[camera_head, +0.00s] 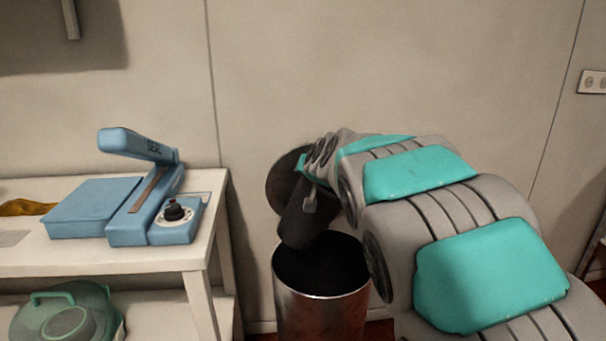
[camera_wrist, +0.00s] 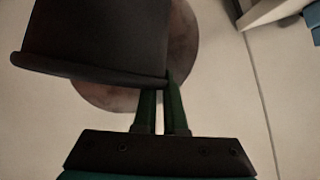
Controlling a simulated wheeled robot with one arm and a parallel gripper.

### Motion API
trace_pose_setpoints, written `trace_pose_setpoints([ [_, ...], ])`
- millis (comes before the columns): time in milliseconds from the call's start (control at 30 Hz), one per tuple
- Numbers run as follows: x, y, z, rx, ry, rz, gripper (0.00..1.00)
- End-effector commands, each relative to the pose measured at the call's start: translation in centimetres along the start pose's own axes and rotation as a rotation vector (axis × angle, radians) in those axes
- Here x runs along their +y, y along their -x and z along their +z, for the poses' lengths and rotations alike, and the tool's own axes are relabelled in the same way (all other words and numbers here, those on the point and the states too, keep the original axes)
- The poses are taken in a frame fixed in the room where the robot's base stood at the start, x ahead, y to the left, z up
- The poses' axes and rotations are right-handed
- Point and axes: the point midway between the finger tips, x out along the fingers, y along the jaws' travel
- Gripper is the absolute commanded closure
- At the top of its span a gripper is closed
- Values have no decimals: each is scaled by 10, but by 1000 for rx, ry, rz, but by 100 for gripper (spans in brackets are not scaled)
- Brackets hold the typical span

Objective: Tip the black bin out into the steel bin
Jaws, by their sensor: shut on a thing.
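The black bin (camera_head: 302,220) hangs tilted above the mouth of the steel bin (camera_head: 320,313), its lower end over the opening. It fills the upper left of the wrist view (camera_wrist: 95,38), its rim edge running toward my fingers. My gripper (camera_wrist: 162,95) is shut on the black bin at that rim. In the head view my arm hides most of the grip. The steel bin stands upright on the floor with its round lid (camera_head: 283,183) raised behind it; the lid also shows in the wrist view (camera_wrist: 184,45). The inside of the steel bin is dark, and I cannot see any contents.
A white table (camera_head: 215,205) stands close to the left of the steel bin, carrying a blue bag sealer (camera_head: 140,205). A green transparent container (camera_head: 65,315) sits on its lower shelf. The wall is close behind the bin, with a socket (camera_head: 592,82) at far right.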

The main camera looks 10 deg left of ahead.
Motion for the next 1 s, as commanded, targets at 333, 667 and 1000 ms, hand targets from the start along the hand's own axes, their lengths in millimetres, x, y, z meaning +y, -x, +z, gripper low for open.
trace_pose_setpoints([
  [333, 20, 0, -5, -29, -232, -118, 100],
  [667, 44, -3, -4, -54, -422, -214, 100],
  [1000, 72, -11, 4, -72, -575, -291, 100],
])
